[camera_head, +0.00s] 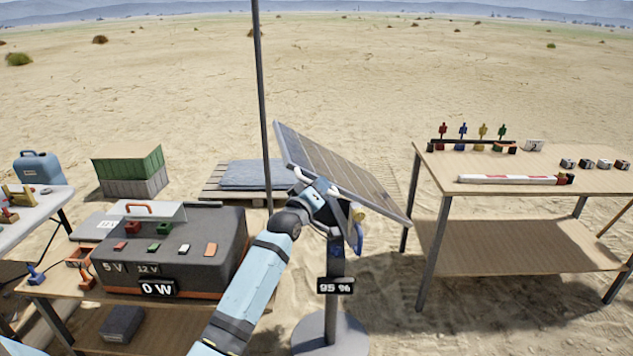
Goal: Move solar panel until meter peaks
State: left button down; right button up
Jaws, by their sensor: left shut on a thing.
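The solar panel (345,165) is tilted on a post (337,262) with a round grey base (328,338). A display (336,286) on the post reads 95 %. My left gripper (336,200) is at the panel's near lower side, shut on what looks like the pale handle (318,172) there. My wrist partly hides the exact contact. A yellow and blue part (358,225) hangs beside the gripper. A grey box (205,250) on the left table has a display (157,289) reading 0 W. My right gripper is out of view.
A wooden table (460,170) at right holds coloured pegs, a red-and-white bar (515,180) and small blocks. A thin upright pole (262,100) stands close to the panel's left. A pallet (240,178) and green crate (128,172) lie behind. Open sand lies beyond.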

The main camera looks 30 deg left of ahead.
pick_arm(q)
jog(key=c, duration=1.1)
grip_release()
jog(key=s+d+f, duration=0.1)
jog(key=s+f, duration=0.1)
jog(key=s, duration=1.1)
jog(key=shift+s, duration=0.35)
